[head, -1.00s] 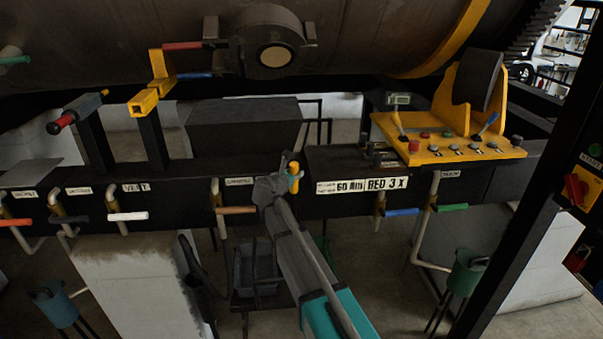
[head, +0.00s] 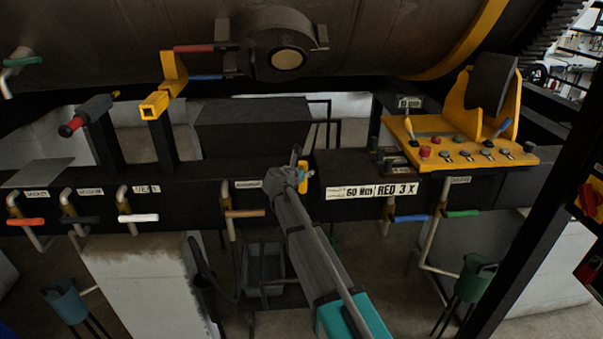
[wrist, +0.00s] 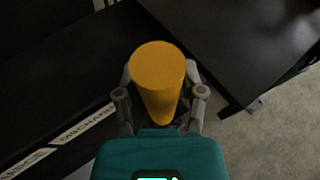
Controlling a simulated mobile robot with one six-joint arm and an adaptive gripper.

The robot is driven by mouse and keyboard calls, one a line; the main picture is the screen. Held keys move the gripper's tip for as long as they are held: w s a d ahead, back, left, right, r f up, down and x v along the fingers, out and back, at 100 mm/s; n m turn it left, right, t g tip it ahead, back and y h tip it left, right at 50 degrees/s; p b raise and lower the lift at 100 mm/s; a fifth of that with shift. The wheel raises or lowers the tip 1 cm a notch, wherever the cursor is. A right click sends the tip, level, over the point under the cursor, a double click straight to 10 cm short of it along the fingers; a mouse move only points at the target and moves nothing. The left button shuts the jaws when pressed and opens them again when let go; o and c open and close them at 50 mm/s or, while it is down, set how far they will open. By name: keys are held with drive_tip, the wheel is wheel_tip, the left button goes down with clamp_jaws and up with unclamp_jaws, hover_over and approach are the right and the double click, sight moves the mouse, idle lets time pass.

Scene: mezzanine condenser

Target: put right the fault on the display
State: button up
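My gripper (head: 296,176) is over the black front beam, near the middle of the head view. In the wrist view a yellow-orange cylinder (wrist: 158,85) stands between my two fingers, which close in on both sides of it; only a small yellow part (head: 303,186) shows in the head view. The yellow control panel (head: 455,148) has several buttons, knobs and two levers. A small grey display (head: 410,102) stands behind its left end, its text too small to read surely. A white label (head: 372,190) seems to read "60 MIN RED 3 X".
Labelled pipes with coloured handles line the beam: red (head: 25,222), black (head: 80,219), white (head: 138,218), brown (head: 245,213), blue (head: 412,218) and green (head: 462,213). A black box (head: 252,125) stands behind. A dark post (head: 520,235) crosses at right.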

drive_tip(key=shift+o, duration=1)
drive_tip(key=shift+w+f, duration=0.1)
drive_tip(key=shift+s+a, duration=0.15)
drive_tip(key=shift+s, duration=0.05)
